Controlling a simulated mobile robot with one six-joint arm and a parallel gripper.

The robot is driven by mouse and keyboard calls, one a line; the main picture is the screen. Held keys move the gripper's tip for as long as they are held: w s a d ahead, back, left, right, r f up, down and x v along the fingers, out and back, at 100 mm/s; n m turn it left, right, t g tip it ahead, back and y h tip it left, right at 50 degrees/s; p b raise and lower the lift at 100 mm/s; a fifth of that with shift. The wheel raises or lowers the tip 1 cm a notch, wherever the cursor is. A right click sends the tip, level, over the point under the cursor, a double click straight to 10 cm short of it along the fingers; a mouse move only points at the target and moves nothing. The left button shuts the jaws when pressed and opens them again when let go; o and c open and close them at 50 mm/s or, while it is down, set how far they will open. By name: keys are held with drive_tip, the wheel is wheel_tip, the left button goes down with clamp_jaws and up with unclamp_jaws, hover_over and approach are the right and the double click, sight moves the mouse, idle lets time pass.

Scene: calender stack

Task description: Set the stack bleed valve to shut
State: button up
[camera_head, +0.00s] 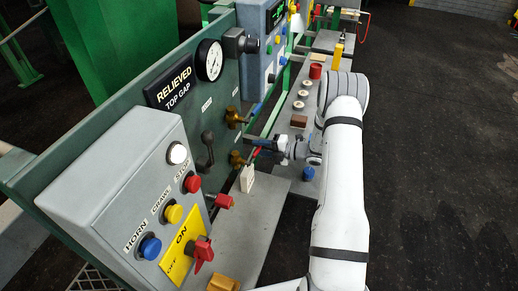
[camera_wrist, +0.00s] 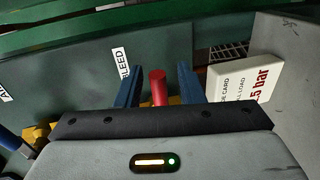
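The stack bleed valve has a brass body (camera_head: 237,159) low on the green panel and a red handle (camera_wrist: 158,88). In the wrist view part of a white label reading "BLEED" (camera_wrist: 121,62) is on the panel just left of the handle. My gripper (camera_wrist: 159,72) has its two blue fingers on either side of the red handle, with a gap on each side. In the head view my gripper (camera_head: 264,145) reaches the valve from the right and covers part of the handle. The handle's exact angle is hard to tell.
A white card (camera_wrist: 238,80) marked "bar" stands close right of my fingers. Above the bleed valve is another brass valve (camera_head: 234,117) with a blue handle. A dark lever (camera_head: 206,150) and a button box (camera_head: 125,165) are to the left. Buttons line the grey ledge behind my arm.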

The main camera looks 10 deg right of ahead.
drive_tip(key=b+v, duration=0.1)
drive_tip(key=v, duration=0.6)
drive_tip(key=shift+d, duration=0.1)
drive_tip(key=s+a+r+n+g+h, duration=0.2)
drive_tip(key=s+a+r+n+g, duration=0.25)
drive_tip(key=s+r+n, duration=0.5)
drive_tip(key=s+a+r+n+g+h, duration=0.35)
drive_tip(key=s+a+r+n, duration=0.3)
drive_tip(key=n, duration=0.55)
drive_tip(key=s+d+r+n+t+h, duration=0.1)
drive_tip(key=s+d+r+n+h, duration=0.1)
drive_tip(key=s+r+n+h, duration=0.2)
drive_tip(key=s+d+r+n+t+h, duration=0.1)
drive_tip(key=s+r+n+h, duration=0.3)
drive_tip(key=s+n, duration=0.7)
drive_tip(key=n, duration=0.6)
drive_tip(key=shift+s+d+t, duration=0.25)
drive_tip(key=shift+d+t, duration=0.15)
